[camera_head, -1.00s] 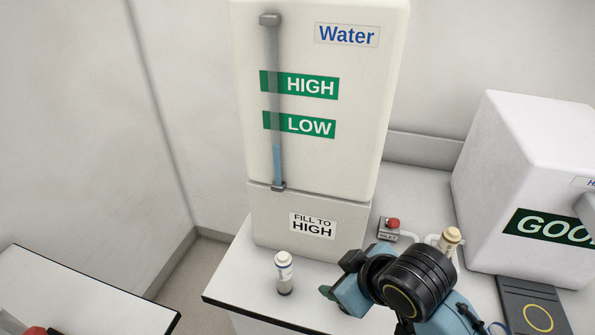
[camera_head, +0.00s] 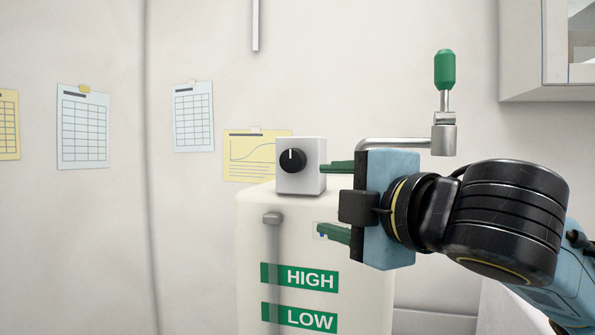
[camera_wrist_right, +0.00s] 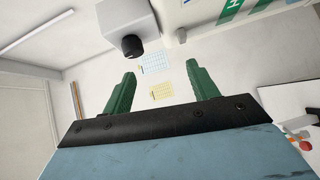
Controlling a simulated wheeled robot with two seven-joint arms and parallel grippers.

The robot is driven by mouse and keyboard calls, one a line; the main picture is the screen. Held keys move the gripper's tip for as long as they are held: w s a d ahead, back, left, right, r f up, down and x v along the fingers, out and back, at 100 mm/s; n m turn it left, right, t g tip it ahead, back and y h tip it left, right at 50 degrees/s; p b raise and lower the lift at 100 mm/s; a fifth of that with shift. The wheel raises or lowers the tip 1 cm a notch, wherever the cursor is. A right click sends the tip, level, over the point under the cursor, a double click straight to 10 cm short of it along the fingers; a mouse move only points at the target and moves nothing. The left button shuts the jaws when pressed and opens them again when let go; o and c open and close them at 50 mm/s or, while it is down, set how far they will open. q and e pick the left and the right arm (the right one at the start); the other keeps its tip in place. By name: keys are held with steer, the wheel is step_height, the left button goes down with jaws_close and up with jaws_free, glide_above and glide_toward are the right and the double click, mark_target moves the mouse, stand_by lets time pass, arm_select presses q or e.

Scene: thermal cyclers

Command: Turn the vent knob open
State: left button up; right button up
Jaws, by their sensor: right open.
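The vent knob (camera_head: 292,160) is a round black dial on the front of a small light-grey box (camera_head: 314,180) on top of the white water tank (camera_head: 260,230). Its white pointer line stands upright. The knob also shows in the right wrist view (camera_wrist_right: 132,46), beyond the fingers and left of centre. My right gripper (camera_head: 332,200) is open and empty, to the right of the box, with its green fingers one above the other. The upper finger overlaps the box's right edge in the picture; I cannot tell whether it touches. My left gripper is not in view.
A metal pipe with a green-handled valve (camera_head: 445,70) rises behind my right gripper. A wall cabinet (camera_head: 545,60) is at upper right. Paper charts (camera_head: 83,130) hang on the back wall. The space left of the box is clear.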

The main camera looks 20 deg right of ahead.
mark_target(298, 161)
step_height(298, 161, up, 4)
steer(key=s+d, duration=0.1)
steer(key=shift+n+t, duration=0.4)
steer(key=p+x, duration=0.3)
steer(key=x, duration=0.9)
steer(key=shift+w+r+p, duration=0.1)
steer(key=shift+w+p, duration=0.2)
steer(key=shift+p, duration=0.05)
